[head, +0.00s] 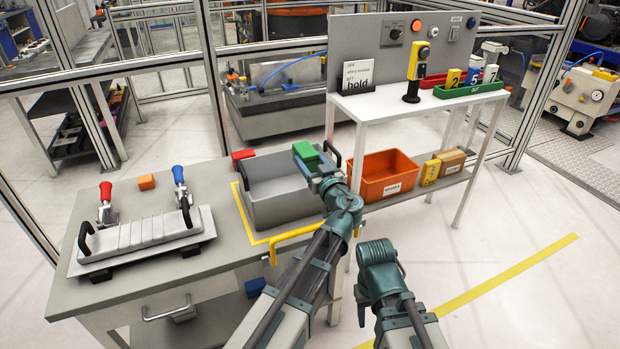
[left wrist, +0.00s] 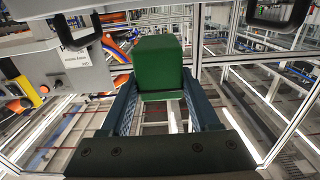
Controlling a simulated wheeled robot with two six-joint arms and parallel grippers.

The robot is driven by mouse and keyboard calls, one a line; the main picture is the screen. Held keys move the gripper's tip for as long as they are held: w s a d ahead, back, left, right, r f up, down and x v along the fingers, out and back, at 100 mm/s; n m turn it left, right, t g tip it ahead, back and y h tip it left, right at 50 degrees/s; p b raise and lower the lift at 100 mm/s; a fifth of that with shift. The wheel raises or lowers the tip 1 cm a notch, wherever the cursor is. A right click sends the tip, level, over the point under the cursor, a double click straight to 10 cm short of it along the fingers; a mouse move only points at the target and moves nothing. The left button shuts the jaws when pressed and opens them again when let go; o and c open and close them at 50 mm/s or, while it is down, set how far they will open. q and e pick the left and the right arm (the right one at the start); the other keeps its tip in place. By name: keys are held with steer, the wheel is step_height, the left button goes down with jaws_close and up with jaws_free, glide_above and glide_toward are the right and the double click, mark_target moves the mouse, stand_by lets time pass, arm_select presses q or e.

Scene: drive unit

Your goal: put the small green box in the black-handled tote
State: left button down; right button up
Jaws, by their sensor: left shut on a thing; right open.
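The small green box (head: 306,153) is held between the fingers of my left gripper (head: 318,166), which is shut on it. In the left wrist view the green box (left wrist: 160,65) sits between the two blue finger pads. In the head view the box appears over the right part of the grey black-handled tote (head: 272,208). The tote stands on the grey bench, with one black handle at its left end and one at its right. My left arm covers its front right corner. My right gripper (head: 376,252) is open and empty, in front of the bench, right of my left arm.
A yellow outline surrounds the tote, with a yellow rail (head: 297,236) at the bench's front edge. A red block (head: 243,155) lies behind it. A fixture with black handles (head: 145,240) stands left. An orange bin (head: 384,177) sits right on the lower shelf.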

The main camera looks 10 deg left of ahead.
arm_select(q)
steer(key=shift+f+b, duration=1.9)
steer(key=shift+r, duration=0.1)
steer(key=shift+s+f+b, duration=0.1)
steer(key=shift+f+b, duration=0.3)
steer(key=shift+c, duration=0.6)
jaws_free()
steer(key=shift+r, duration=0.15)
